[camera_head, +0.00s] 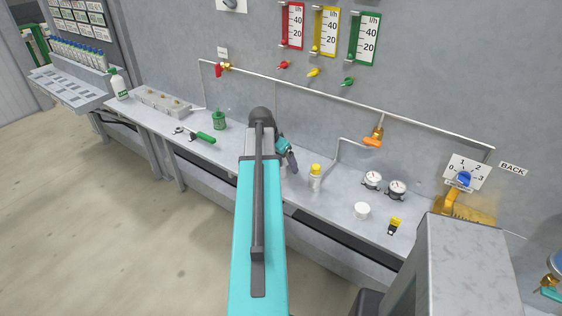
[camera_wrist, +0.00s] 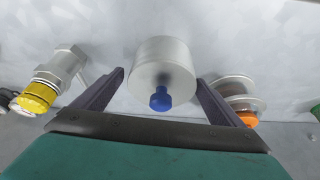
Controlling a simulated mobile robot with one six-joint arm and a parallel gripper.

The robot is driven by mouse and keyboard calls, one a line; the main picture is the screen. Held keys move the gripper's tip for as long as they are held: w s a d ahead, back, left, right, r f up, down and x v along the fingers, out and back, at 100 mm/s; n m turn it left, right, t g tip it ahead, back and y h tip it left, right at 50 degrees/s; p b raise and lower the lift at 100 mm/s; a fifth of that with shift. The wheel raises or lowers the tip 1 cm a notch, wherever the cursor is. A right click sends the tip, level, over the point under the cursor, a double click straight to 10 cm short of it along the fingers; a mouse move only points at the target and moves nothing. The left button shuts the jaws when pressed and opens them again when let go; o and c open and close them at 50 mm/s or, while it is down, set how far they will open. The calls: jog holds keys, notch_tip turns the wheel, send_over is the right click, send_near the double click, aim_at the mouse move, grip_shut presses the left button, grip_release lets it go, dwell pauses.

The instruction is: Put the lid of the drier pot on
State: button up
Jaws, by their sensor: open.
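My gripper (camera_wrist: 159,78) is open in the wrist view, with one dark jaw on each side of a pale grey cylinder (camera_wrist: 162,62) with a blue knob. I see no clear contact, and cannot tell whether the cylinder is between the jaws or beyond their tips. In the head view my gripper (camera_head: 287,157) is over the bench, and my arm hides much of what is there. A small white round piece (camera_head: 361,211), lid-like, lies on the bench to the right. I cannot tell for certain which piece is the drier pot or its lid.
A yellow-capped fitting (camera_head: 315,179) stands right of my gripper. An orange-capped flanged part (camera_wrist: 236,95) is close to one jaw in the wrist view. Two gauges (camera_head: 372,180) (camera_head: 397,188), a green pot (camera_head: 219,120) and a green-handled tool (camera_head: 203,137) are on the bench (camera_head: 330,212).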

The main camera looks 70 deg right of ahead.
dwell(0.3)
jog(key=c, duration=1.1)
jog(key=shift+r, duration=0.25)
jog(key=shift+r+b, duration=0.9)
jog(key=shift+r, duration=0.4)
jog(key=shift+w+a+r, duration=0.1)
jog(key=shift+r, duration=0.1)
jog(key=w+a+b, duration=0.1)
jog(key=w+a, duration=0.1)
jog(key=a, duration=0.2)
jog(key=w+a+r+b, duration=0.1)
jog(key=w+a+b, duration=0.1)
jog(key=a, duration=0.3)
jog(key=w+a+b, duration=0.1)
jog(key=w+a, duration=0.1)
jog(key=a, duration=0.3)
jog(key=shift+w+a+r+b, duration=0.1)
jog(key=shift+a+r+b, duration=0.2)
jog(key=shift+b, duration=0.1)
